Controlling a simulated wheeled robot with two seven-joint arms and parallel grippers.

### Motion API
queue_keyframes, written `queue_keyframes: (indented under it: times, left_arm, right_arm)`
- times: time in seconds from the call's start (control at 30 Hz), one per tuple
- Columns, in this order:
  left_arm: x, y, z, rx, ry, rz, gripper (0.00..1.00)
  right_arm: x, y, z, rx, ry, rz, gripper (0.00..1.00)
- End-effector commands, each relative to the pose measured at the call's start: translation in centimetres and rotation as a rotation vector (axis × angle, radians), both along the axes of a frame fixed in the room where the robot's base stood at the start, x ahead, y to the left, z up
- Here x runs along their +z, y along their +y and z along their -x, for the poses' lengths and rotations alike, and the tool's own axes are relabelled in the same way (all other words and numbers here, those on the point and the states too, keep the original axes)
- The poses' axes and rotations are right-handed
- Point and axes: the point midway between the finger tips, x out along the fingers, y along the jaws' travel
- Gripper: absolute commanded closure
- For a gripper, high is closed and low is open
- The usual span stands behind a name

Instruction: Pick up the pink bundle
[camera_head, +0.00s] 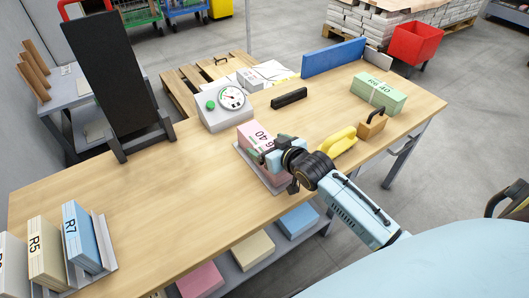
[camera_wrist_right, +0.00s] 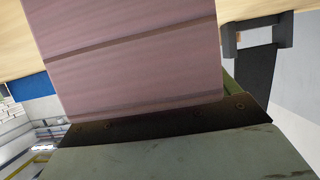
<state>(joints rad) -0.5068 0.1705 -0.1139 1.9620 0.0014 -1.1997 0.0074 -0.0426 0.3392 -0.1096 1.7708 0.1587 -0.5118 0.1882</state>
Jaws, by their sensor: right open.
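The head view does not show clearly whether the fingers touch the bundle. My left gripper is not in view.
A dial scale (camera_head: 228,105) stands behind the bundle. A black bar (camera_head: 289,97), yellow object (camera_head: 337,141), orange padlock-shaped block (camera_head: 372,125) and green bundle (camera_head: 378,92) lie to the right. A black panel (camera_head: 108,75) and upright bundles (camera_head: 80,236) stand left. The table's left middle is clear.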

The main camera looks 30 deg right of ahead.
Motion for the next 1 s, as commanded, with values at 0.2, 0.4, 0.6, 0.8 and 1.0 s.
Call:
queue_keyframes:
  times: [0.2, 0.4, 0.6, 0.8, 1.0]
  left_arm:
    - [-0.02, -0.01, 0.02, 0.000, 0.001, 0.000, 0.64]
    - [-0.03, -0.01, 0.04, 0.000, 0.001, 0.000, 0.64]
    - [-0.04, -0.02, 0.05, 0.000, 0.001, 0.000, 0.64]
    - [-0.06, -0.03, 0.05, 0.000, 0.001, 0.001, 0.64]
    - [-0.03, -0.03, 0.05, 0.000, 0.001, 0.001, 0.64]
  right_arm:
    - [0.05, 0.01, 0.01, 0.000, 0.000, 0.000, 0.26]
    - [0.05, 0.00, 0.02, 0.000, -0.001, 0.000, 0.52]
    - [0.04, 0.01, 0.03, 0.000, -0.001, 0.000, 0.78]
    - [0.47, 0.01, -0.14, 0.001, -0.012, 0.000, 1.00]
    - [0.49, 0.00, -0.14, 0.000, -0.011, 0.000, 1.00]
